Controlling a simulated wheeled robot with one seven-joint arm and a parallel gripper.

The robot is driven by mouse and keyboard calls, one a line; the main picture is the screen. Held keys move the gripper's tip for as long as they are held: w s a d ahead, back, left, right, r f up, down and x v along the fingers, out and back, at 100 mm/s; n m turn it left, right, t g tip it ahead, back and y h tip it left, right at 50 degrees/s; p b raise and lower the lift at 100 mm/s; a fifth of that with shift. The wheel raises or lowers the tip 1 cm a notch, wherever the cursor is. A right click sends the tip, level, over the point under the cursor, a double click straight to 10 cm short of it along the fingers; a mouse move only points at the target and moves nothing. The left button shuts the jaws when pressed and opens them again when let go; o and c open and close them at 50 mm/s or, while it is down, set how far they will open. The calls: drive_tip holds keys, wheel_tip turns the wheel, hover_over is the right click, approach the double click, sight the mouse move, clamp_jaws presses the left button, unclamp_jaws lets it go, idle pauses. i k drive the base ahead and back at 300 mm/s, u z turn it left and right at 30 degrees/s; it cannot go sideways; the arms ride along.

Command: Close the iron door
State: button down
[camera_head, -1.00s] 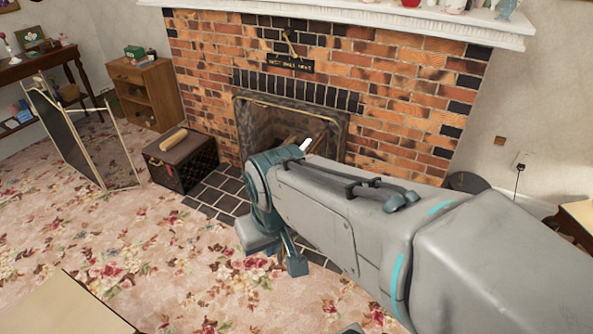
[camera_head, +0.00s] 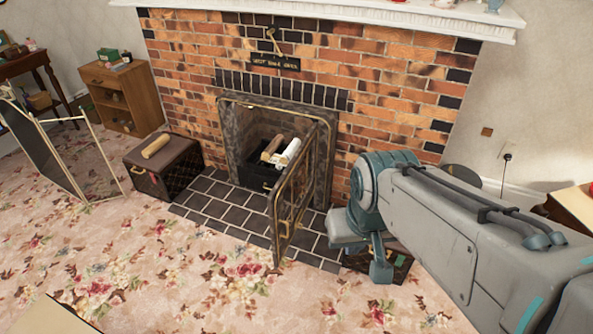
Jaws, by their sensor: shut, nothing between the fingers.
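The iron door (camera_head: 302,185) is a dark panel with a brass-coloured frame. It stands open, swung out from the right side of the fireplace opening (camera_head: 262,135) over the tiled hearth. A small brass handle shows low on its free edge. My gripper (camera_head: 381,268) is to the right of the door, low over the right end of the hearth, apart from the door in the picture. It is shut and empty; my wrist partly hides it. Pale logs (camera_head: 285,152) lie in a dark grate inside the opening.
A dark chest (camera_head: 165,172) with a log on it stands left of the hearth. A folding screen (camera_head: 50,150) stands farther left. A dark, gold-edged object (camera_head: 402,266) lies by my gripper. The flowered carpet (camera_head: 190,270) in front is clear.

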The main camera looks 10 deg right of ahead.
sight(299, 191)
drive_tip(key=u, duration=0.4)
drive_tip(key=i, duration=0.85)
drive_tip(key=z, duration=0.2)
